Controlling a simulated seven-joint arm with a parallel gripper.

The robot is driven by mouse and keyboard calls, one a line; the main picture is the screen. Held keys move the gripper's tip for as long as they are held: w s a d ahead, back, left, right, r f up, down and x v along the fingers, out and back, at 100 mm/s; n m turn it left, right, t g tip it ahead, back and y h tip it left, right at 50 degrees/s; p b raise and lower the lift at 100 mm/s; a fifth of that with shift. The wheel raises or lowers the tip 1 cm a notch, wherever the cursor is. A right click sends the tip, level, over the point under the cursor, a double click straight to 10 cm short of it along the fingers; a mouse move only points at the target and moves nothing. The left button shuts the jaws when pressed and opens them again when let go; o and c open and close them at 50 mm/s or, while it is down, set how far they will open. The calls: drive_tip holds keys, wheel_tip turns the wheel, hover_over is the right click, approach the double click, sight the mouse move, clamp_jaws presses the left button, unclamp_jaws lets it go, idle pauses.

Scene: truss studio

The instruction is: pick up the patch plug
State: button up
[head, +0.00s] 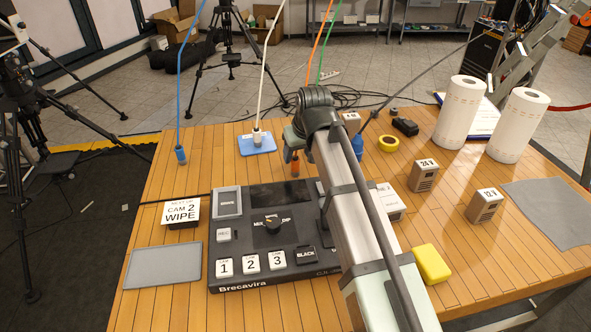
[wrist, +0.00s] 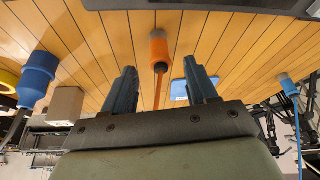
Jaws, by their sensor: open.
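Several cabled plugs stand on the wooden table; which one is the patch plug is not marked. An orange plug (head: 295,167) with an orange cable stands behind the switcher panel; it also shows in the wrist view (wrist: 158,50). My gripper (head: 292,146) is open above it, and in the wrist view (wrist: 159,66) the orange cable runs between the two fingers, the plug beyond the tips. A blue plug (head: 180,155) stands at the left, and a white-grey plug (head: 257,138) on a blue pad (head: 262,147). Another blue plug (head: 358,146) with a grey cable stands right of my arm.
The switcher panel (head: 230,272) lies in front, partly hidden by my arm. A yellow tape roll (head: 388,143), grey boxes (head: 423,175), a yellow block (head: 431,264) and paper rolls (head: 459,112) are at the right. A sign card (head: 182,213) stands left. Several cables hang from above.

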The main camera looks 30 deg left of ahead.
sight(296, 160)
drive_tip(key=shift+x, duration=3.45)
drive_tip(key=shift+w+a, duration=0.1)
drive_tip(key=shift+a, duration=0.05)
drive_tip(key=c, duration=1.1)
